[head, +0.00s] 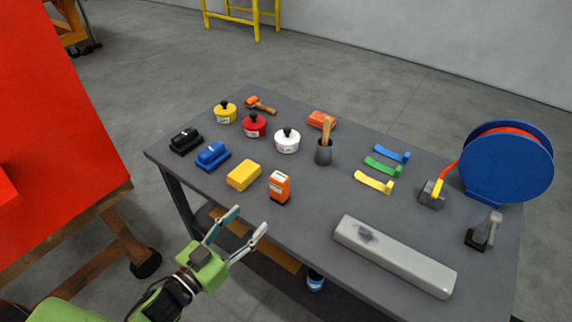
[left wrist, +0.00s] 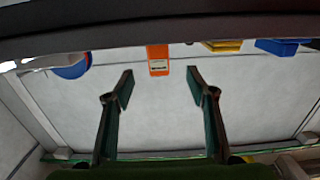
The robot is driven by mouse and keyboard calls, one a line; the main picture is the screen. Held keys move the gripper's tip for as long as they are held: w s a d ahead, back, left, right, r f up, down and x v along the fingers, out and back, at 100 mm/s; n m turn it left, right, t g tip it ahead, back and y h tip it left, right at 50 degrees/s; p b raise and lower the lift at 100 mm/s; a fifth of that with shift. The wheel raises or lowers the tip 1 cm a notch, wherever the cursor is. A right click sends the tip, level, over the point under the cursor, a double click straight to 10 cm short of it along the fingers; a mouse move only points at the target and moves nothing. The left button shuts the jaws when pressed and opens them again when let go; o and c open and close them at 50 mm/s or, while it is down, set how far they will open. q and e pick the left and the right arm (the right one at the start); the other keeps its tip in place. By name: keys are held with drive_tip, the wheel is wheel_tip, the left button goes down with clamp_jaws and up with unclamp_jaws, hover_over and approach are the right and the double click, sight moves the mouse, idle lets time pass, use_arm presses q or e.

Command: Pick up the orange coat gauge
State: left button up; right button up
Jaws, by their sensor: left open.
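The orange coat gauge (head: 280,189), with a pale label on its face, stands upright on the grey table (head: 322,208) near its front edge. My left gripper (head: 251,219) is open and empty, in front of the gauge and apart from it, by the table's front edge. In the left wrist view the gauge (left wrist: 158,60) shows beyond and between the two spread fingertips (left wrist: 160,82). My right gripper is in neither view.
A yellow sponge-like block (head: 244,175) sits just left of the gauge, and a blue block (head: 212,155) beyond it. A long grey bar (head: 394,256) lies to the right. A white pot (head: 287,141) and a dark cup (head: 323,152) stand behind. A blue reel (head: 506,165) is far right.

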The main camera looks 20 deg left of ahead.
sight(276, 190)
use_arm(q)
drive_tip(key=w, duration=0.1)
drive_tip(key=w+d+r, duration=0.1)
drive_tip(key=w+r+p, duration=0.1)
drive_tip(key=w, duration=0.1)
drive_tip(key=shift+d+r, duration=0.15)
drive_tip(key=shift+d, duration=0.2)
drive_tip(key=x, duration=0.4)
drive_tip(key=shift+w+d+p, duration=0.1)
drive_tip(key=shift+p, duration=0.3)
drive_tip(key=shift+w, duration=0.15)
drive_tip(key=shift+w+d, duration=0.15)
drive_tip(key=shift+w, duration=0.1)
drive_tip(key=x, duration=0.1)
drive_tip(key=p+x, duration=0.1)
drive_tip(key=x, duration=0.2)
drive_tip(key=shift+w+d+f, duration=0.1)
drive_tip(key=shift+w+f, duration=0.15)
drive_tip(key=shift+f, duration=0.15)
drive_tip(key=c, duration=1.3)
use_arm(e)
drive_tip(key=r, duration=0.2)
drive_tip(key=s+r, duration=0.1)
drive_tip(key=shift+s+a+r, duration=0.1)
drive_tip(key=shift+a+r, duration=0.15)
